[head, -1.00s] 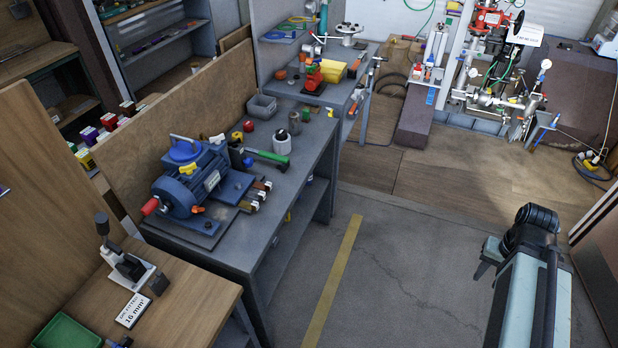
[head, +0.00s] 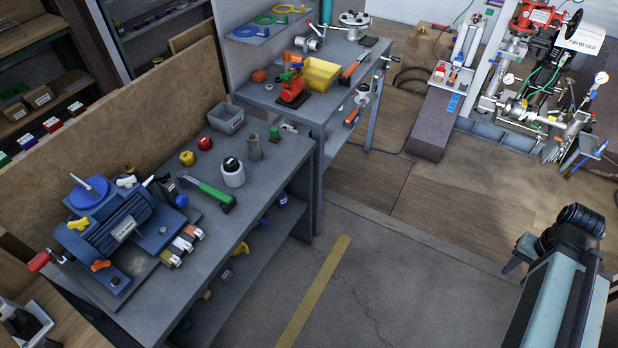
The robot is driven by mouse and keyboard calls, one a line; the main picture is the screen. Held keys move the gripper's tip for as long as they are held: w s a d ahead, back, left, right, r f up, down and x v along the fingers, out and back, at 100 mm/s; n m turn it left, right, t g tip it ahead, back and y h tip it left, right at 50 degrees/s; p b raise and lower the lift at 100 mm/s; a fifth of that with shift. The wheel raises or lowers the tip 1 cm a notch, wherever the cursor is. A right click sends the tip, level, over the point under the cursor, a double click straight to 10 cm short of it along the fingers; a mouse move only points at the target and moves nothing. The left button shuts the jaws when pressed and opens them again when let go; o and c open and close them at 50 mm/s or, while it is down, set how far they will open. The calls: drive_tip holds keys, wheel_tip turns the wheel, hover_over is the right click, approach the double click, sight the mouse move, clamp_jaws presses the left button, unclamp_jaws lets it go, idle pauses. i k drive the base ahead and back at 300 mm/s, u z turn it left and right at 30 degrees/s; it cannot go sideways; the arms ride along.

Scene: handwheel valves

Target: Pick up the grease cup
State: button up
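I cannot tell for certain which small item is the grease cup. On the grey workbench (head: 150,318) stand a small red round item (head: 204,143), a yellow one (head: 187,158), a white jar with a dark cap (head: 232,174), a grey cylinder (head: 254,148) and a small green item (head: 275,132). All stand apart from my arm (head: 555,290), which is at the lower right over the floor. I cannot make out the gripper's fingers.
A green-handled tool (head: 208,193) lies before the jar, and a grey bin (head: 226,119) stands behind. A farther bench holds a yellow bin (head: 321,74). The floor (head: 400,270) between bench and arm is clear.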

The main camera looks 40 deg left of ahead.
sight(281, 199)
drive_tip(key=u, duration=0.05)
drive_tip(key=i, duration=2.5)
drive_tip(key=u, duration=5.1)
drive_tip(key=i, duration=1)
drive_tip(key=z, duration=0.05)
